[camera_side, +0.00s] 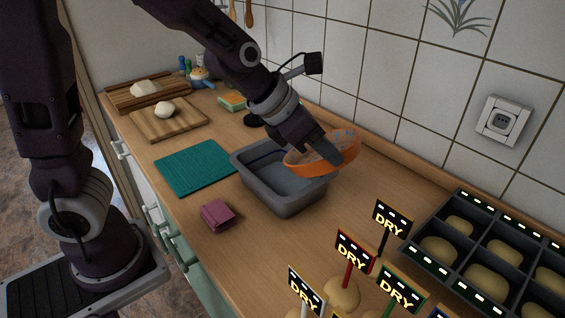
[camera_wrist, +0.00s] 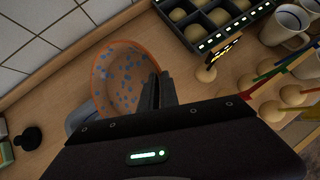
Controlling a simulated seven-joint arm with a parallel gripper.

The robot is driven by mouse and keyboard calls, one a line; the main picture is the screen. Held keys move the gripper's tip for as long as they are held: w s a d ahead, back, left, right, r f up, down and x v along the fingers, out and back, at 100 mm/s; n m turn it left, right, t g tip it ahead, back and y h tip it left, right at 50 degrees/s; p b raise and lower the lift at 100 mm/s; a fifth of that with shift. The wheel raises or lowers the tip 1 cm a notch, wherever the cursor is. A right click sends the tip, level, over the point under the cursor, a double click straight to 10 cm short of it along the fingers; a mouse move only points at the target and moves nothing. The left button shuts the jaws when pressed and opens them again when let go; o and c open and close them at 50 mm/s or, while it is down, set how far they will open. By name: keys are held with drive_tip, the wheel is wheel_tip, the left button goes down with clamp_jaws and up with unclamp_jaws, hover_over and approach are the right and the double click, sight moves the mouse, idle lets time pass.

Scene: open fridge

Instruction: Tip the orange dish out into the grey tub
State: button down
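The orange dish (camera_side: 318,165) hangs above the right end of the grey tub (camera_side: 284,206), slightly tilted. In the wrist view the dish (camera_wrist: 122,75) shows a pale inside with blue spots; I cannot tell whether these are loose contents or a pattern. My gripper (camera_side: 337,150) is at the dish's rim, with its fingers closed on the rim; in the wrist view the fingers (camera_wrist: 158,92) meet the dish's right edge. The tub stands on the counter, and the part of its inside that shows looks empty. A bit of the tub (camera_wrist: 78,118) shows behind the dish in the wrist view.
A teal mat (camera_side: 195,167) and a folded maroon cloth (camera_side: 217,215) lie left of the tub. A black compartment tray (camera_side: 478,262) with round items and several DRY signs (camera_side: 354,256) stand at the right front. The tiled wall (camera_side: 400,90) runs close behind.

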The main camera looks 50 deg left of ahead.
drive_tip(key=shift+s+d+f+m, duration=0.2)
drive_tip(key=shift+d+f+m, duration=0.05)
drive_tip(key=shift+m, duration=0.05)
drive_tip(key=shift+s+d+f+m+g+y, duration=0.25)
drive_tip(key=shift+s+f+m+g+y, duration=0.25)
drive_tip(key=shift+f+m+y, duration=0.15)
